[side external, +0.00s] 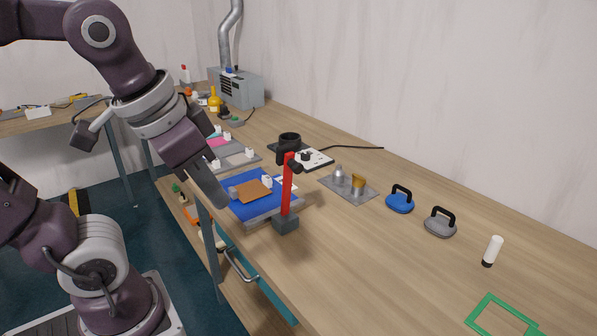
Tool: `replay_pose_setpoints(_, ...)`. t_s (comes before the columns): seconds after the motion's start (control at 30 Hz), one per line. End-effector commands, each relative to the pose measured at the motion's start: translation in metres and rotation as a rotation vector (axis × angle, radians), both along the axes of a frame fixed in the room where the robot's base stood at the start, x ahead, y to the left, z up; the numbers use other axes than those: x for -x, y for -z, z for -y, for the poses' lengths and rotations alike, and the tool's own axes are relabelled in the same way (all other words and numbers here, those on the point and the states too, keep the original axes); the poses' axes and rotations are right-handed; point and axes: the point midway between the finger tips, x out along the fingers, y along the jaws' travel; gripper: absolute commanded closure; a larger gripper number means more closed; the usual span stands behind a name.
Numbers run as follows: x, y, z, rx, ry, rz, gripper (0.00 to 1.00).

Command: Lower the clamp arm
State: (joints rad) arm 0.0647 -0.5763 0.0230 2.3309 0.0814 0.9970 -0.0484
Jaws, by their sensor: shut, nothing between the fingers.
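The clamp stands at the front edge of the bench beside a blue board (247,207). Its red clamp arm (287,186) points nearly straight up from a dark grey base block (286,223), with black parts near its top. A brown patch (254,190) lies on the blue board. My gripper (221,203) is shut and empty, pointing down at the left edge of the blue board. It is to the left of the red arm and apart from it. Its fingertips are small and hard to make out against the board.
A grey plate (347,187) with metal pieces, a blue suction handle (400,200) and a grey one (440,223) are to the right. A black cup-like thing (290,140) and a white panel (315,160) are behind the clamp.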

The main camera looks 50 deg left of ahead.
Motion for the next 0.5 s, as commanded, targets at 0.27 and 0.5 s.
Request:
replay_pose_setpoints(0.27,-0.118,-0.016,-0.018,-0.292,-0.026,-0.279,1.00)
replay_pose_setpoints(0.5,-0.211,0.010,0.000,-0.642,-0.124,-0.370,1.00)
